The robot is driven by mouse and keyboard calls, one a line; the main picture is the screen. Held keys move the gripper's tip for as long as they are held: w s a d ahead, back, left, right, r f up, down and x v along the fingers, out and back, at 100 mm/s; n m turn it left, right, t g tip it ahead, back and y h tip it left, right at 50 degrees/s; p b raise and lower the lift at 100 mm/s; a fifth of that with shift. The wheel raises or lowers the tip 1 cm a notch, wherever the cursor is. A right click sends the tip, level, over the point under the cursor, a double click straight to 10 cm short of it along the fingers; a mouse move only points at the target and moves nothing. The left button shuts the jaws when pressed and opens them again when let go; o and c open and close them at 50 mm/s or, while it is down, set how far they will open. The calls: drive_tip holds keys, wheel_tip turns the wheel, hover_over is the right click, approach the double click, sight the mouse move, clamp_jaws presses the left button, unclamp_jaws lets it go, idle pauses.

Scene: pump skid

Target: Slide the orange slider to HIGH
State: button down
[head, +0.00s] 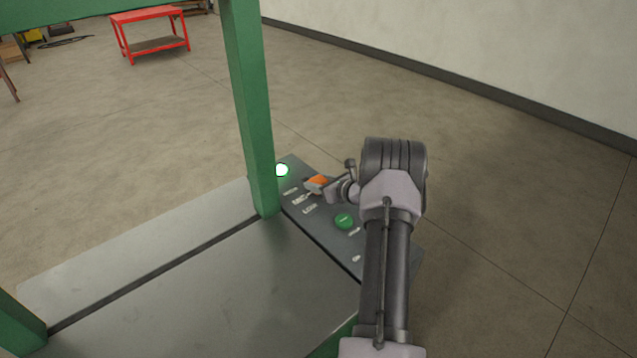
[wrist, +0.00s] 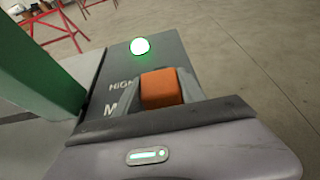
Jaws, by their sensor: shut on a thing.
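The orange slider (head: 316,183) sits on the dark control panel (head: 322,238) in the head view, beside white lettering. It also shows in the wrist view (wrist: 161,88), as an orange block between my fingers. The label HIGH (wrist: 121,85) is to its left, and part of a label starting with M is nearer the camera. My gripper (head: 322,187) is shut on the orange slider. The slider's base and track are hidden by my gripper, so its exact setting is hard to tell.
A lit green-white lamp (head: 281,170) is at the panel's far end. A green button (head: 344,221) is nearer me on the panel. A green post (head: 250,110) rises close to the panel's left side. Floor on the right is clear.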

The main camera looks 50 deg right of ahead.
sight(308, 175)
drive_tip(key=w, duration=0.2)
drive_tip(key=w+b, duration=0.1)
drive_tip(key=w, duration=0.1)
drive_tip(key=shift+w+d+f+b, duration=0.15)
drive_tip(key=shift+w+d+b, duration=0.05)
drive_tip(key=shift+b, duration=0.1)
drive_tip(key=shift+w, duration=0.4)
drive_tip(key=shift+d+r, duration=0.1)
drive_tip(key=shift+r, duration=0.2)
drive_tip(key=c, duration=1.1)
unclamp_jaws()
drive_tip(key=o, duration=0.4)
drive_tip(key=shift+w+f, duration=0.15)
drive_tip(key=shift+w, duration=0.05)
drive_tip(key=shift+s, duration=0.1)
drive_tip(key=p+v, duration=0.4)
drive_tip(key=v, duration=1.3)
drive_tip(key=shift+s, duration=0.2)
